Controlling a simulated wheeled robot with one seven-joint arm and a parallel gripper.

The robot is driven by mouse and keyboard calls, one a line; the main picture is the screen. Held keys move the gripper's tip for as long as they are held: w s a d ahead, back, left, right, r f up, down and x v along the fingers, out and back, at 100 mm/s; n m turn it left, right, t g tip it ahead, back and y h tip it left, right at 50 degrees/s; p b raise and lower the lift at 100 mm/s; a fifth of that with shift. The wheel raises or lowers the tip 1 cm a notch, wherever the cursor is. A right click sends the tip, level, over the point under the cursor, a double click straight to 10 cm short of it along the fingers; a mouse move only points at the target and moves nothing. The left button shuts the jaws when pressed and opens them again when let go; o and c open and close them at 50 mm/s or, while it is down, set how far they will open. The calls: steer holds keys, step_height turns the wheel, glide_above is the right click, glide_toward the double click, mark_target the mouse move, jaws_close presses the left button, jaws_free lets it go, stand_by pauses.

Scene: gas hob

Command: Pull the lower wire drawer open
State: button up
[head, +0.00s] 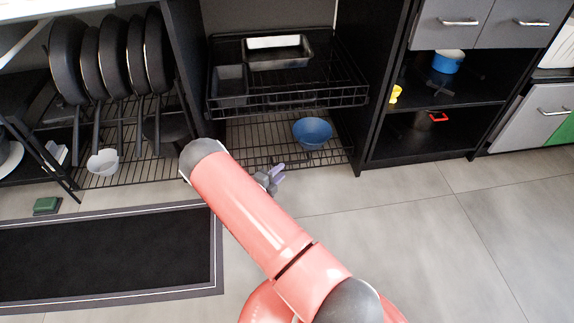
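The lower wire drawer (248,139) is a low black wire rack near the floor in the middle cabinet. A blue bowl (312,132) sits in its right part. The upper wire drawer (290,99) is above it and holds metal trays. My gripper (274,177) is just in front of the lower drawer's front edge, left of the bowl. My red arm hides most of its body and part of the drawer's front. Its small purple-grey fingers show, but I cannot tell whether they touch the wire or how far apart they are.
Black pans (105,60) stand in a rack on the left, with a white cup (103,162) below. A black mat (100,255) lies on the floor at left. Dark shelves (440,130) stand on the right. The grey floor (400,220) at right is clear.

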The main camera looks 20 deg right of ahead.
mark_target(291, 163)
steer(key=b+x, duration=0.1)
steer(key=x, duration=0.6)
steer(key=shift+w+d+f, duration=0.15)
steer(key=shift+w+d, duration=0.1)
steer(key=shift+d, duration=0.05)
jaws_close()
